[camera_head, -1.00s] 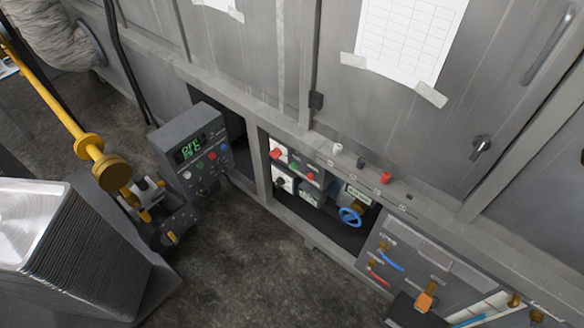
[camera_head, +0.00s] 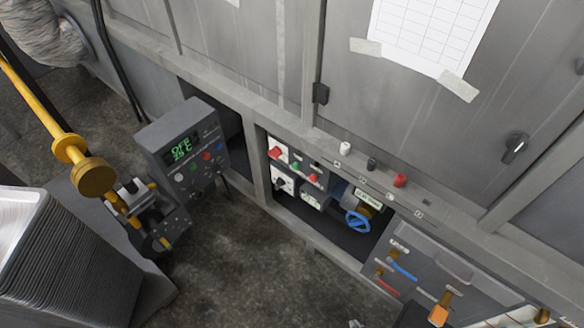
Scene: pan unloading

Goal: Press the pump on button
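A recessed control panel (camera_head: 296,176) sits in the low opening of the grey cabinet. It carries a red switch (camera_head: 277,153), a green button (camera_head: 296,167), a red button (camera_head: 313,179) and dark knobs. A separate grey control box (camera_head: 182,150) stands left of it with a green display reading OFF and several coloured buttons, among them a green one (camera_head: 193,165). The labels are too small to read, so I cannot tell which button is the pump on button. I see neither of my grippers in this view.
A ledge carries white, black and red knobs (camera_head: 399,181). A blue valve wheel (camera_head: 357,221) sits in the opening below. A yellow rod with a round end (camera_head: 93,177) and a stack of thin metal sheets (camera_head: 62,262) stand at left.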

